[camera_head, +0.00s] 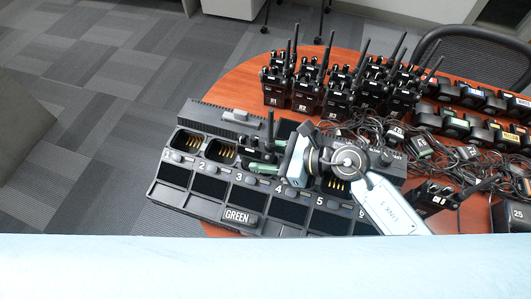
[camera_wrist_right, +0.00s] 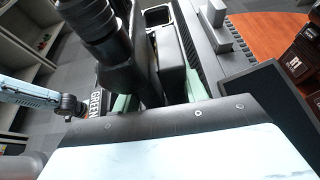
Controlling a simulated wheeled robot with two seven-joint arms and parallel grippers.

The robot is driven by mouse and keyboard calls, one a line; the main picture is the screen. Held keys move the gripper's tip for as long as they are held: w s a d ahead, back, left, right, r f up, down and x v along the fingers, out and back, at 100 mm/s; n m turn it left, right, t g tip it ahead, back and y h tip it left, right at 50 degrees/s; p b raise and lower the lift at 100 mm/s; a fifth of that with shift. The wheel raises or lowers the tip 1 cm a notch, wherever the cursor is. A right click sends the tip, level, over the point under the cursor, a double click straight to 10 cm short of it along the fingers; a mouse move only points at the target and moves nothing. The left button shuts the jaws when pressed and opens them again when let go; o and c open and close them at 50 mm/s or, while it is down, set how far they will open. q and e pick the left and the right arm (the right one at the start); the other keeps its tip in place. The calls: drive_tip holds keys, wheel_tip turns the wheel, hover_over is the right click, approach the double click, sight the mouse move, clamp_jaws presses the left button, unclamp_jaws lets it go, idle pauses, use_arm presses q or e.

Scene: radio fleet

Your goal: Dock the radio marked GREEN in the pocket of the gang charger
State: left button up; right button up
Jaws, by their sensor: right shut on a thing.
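The black gang charger (camera_head: 205,203) lies near the table's left end, with a row of numbered pockets. A GREEN plate (camera_head: 237,216) shows at its front edge and also in the right wrist view (camera_wrist_right: 96,103). My right gripper (camera_head: 277,167) is shut on a black radio (camera_head: 268,150) with an upright antenna, around pockets 3 and 4. Its green fingers stand either side of the radio in the right wrist view (camera_wrist_right: 140,65). The radio's marking is hidden, and I cannot tell whether its base is inside a pocket. My left gripper is not seen.
Pockets 1 (camera_head: 188,141) and 2 (camera_head: 219,151) look empty, with gold contacts. Several black radios (camera_head: 306,92) stand upright behind the charger. Tangled cables (camera_head: 425,150) and smaller chargers (camera_head: 455,125) fill the table's right side. A dark chair (camera_head: 480,55) stands behind.

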drive_tip(key=shift+f, duration=0.3)
drive_tip(key=o, duration=1.2)
drive_tip(key=shift+o, duration=0.7)
drive_tip(key=shift+d, duration=0.1)
